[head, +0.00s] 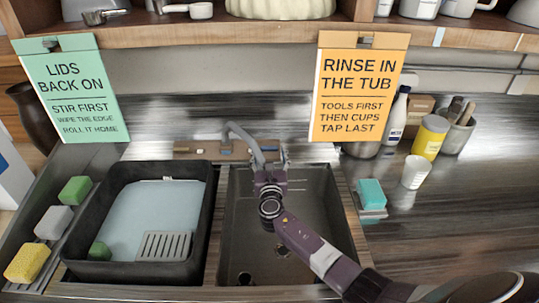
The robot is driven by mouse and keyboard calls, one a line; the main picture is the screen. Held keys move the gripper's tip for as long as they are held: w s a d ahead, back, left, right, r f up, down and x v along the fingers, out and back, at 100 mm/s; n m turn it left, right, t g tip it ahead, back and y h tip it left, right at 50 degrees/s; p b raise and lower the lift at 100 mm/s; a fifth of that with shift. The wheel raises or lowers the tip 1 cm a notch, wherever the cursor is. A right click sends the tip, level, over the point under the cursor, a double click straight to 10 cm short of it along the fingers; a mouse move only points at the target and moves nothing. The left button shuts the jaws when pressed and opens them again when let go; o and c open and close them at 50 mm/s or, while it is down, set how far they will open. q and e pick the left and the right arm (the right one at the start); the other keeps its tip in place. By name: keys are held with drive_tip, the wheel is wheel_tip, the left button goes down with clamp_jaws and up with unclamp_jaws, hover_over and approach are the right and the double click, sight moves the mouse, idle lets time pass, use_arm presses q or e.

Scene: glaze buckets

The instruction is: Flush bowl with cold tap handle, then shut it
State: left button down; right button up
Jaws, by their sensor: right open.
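The grey tap (243,136) rises at the back of a dark sink bowl (312,215). My right arm comes in from the lower right and reaches over the bowl. My right gripper (275,165) is open at the tap, close to its right side. The gripper and wrist hide part of the tap, and I cannot make out the cold handle clearly or tell whether the gripper touches it. I see no water stream in the bowl. The bowl's floor shows a drain. My left gripper is not in view.
A black tub (203,225) with pale liquid and a grey grate (164,246) stands left of the bowl. Sponges line the left edge. A teal sponge (370,193), white cup (416,172) and yellow can (430,138) are on the right. Two signs hang above.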

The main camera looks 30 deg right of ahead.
drive_tip(key=c, duration=1.1)
